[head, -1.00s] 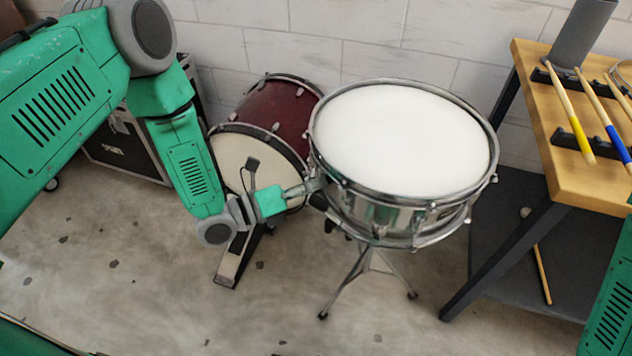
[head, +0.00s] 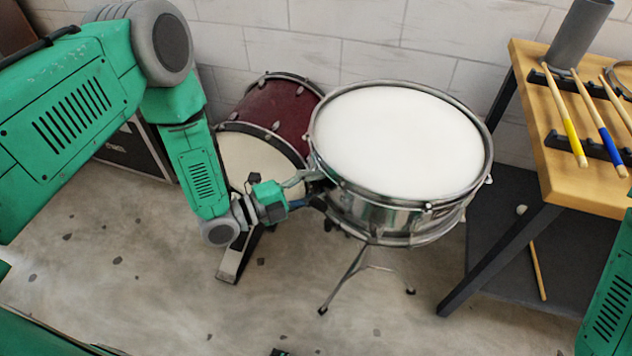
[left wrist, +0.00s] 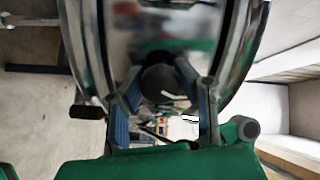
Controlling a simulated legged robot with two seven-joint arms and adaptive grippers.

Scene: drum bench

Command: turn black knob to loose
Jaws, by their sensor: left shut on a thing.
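The snare drum (head: 392,222) stands on a tripod with its white head up. The black knob (left wrist: 160,80) sits on the side of its metal shell, seen end-on in the left wrist view with a pale mark on its face. My left gripper (head: 312,190) reaches the drum's left side in the head view. In the left wrist view the fingers of my left gripper (left wrist: 162,100) stand on either side of the knob and are shut on it. In the head view the knob is hidden by the gripper. My right gripper is out of view.
A red bass drum (head: 275,112) with its pedal (head: 236,258) stands close behind my left gripper. A wooden table (head: 575,190) with several drumsticks (head: 566,118) is at the right. A black case (head: 135,150) stands at the left by the wall.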

